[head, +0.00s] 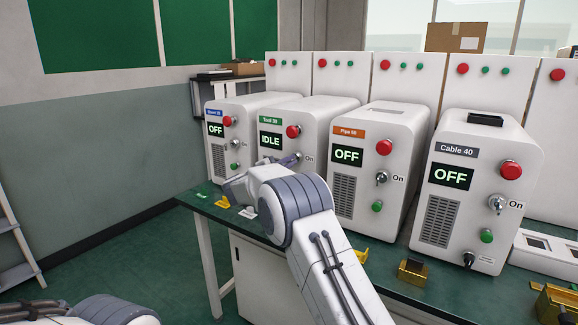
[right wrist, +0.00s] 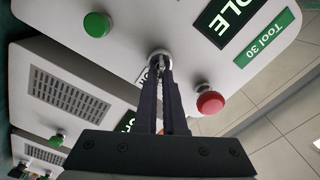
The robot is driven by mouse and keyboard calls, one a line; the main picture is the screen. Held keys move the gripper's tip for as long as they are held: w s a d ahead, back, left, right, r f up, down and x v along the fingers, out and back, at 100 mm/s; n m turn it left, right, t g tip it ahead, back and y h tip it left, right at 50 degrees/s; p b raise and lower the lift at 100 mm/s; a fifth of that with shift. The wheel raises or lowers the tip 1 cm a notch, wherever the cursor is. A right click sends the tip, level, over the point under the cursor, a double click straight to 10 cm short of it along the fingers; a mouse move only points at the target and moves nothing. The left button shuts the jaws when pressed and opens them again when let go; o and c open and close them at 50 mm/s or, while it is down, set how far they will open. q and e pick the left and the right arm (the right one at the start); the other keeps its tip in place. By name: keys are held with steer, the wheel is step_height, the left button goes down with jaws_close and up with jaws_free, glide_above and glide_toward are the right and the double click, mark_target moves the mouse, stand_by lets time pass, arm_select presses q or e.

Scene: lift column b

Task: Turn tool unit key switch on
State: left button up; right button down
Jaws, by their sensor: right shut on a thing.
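The tool unit (head: 320,113) is a white box with a green "Tool 30" label, a display (head: 270,141) reading IDLE and a red button (head: 293,131). Its key switch (head: 299,156) sits below the red button, beside the word "On". In the right wrist view the key switch (right wrist: 159,57) shows at the fingertips. My right gripper (right wrist: 160,74) is shut on the key, which the fingers mostly hide. In the head view my right arm covers the lower part of the unit. My left gripper is out of view.
A unit with a blue label (head: 214,113) stands to the left, and the Pipe unit (head: 375,118) and Cable unit (head: 494,130) to the right; their displays read OFF. All stand close together on a green bench (head: 194,202). Small yellow holders (head: 413,272) lie along its front edge.

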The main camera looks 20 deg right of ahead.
stand_by(0.4)
steer(key=c, duration=1)
jaws_free()
steer(key=v, duration=1)
steer(key=shift+s+a, duration=0.2)
steer(key=shift+s, duration=0.05)
